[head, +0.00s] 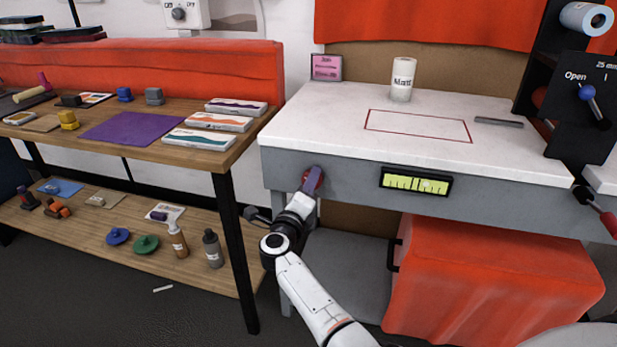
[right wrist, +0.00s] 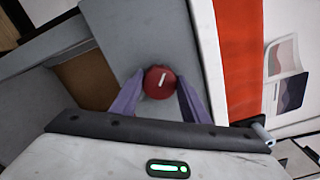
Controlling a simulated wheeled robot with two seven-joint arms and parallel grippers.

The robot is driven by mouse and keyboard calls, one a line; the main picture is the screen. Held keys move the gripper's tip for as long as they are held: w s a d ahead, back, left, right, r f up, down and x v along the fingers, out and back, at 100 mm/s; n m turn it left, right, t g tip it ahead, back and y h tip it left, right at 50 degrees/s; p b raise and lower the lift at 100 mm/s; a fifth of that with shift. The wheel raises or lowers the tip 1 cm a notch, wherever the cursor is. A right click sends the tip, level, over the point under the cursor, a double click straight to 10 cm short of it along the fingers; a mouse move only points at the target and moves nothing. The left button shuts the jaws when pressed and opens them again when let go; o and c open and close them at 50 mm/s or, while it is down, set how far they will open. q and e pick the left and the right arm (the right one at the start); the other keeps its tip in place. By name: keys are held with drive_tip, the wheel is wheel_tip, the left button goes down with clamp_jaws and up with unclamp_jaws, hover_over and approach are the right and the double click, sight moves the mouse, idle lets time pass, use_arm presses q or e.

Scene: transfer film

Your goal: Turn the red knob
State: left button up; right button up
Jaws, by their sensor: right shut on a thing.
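The red knob (right wrist: 158,86) is a round dial with a white pointer mark, set on the grey front of a white-topped bench (head: 345,105). In the right wrist view it sits between the two purple fingers of my right gripper (right wrist: 161,78). The fingers are shut on its two sides, and the mark stands nearly upright in that view, leaning slightly right. In the head view my right gripper (head: 312,181) is at the left end of the bench front and largely hides the knob. My left gripper is not in view.
A yellow-green gauge (head: 415,184) is on the bench front, right of the knob. A red-covered box (head: 500,275) is below. A wooden shelf table (head: 130,148) with boxes stands left. A red-handled lever (head: 600,214) is far right.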

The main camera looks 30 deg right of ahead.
drive_tip(key=shift+f+n+p, duration=0.1)
drive_tip(key=shift+n+p, duration=0.4)
drive_tip(key=shift+n, duration=0.4)
drive_tip(key=o, duration=1.1)
drive_tip(key=shift+c, duration=0.2)
drive_tip(key=shift+a, duration=0.1)
drive_tip(key=p+v, duration=0.3)
drive_tip(key=v, duration=0.4)
drive_tip(key=shift+s+a, duration=0.15)
drive_tip(key=shift+s, duration=0.05)
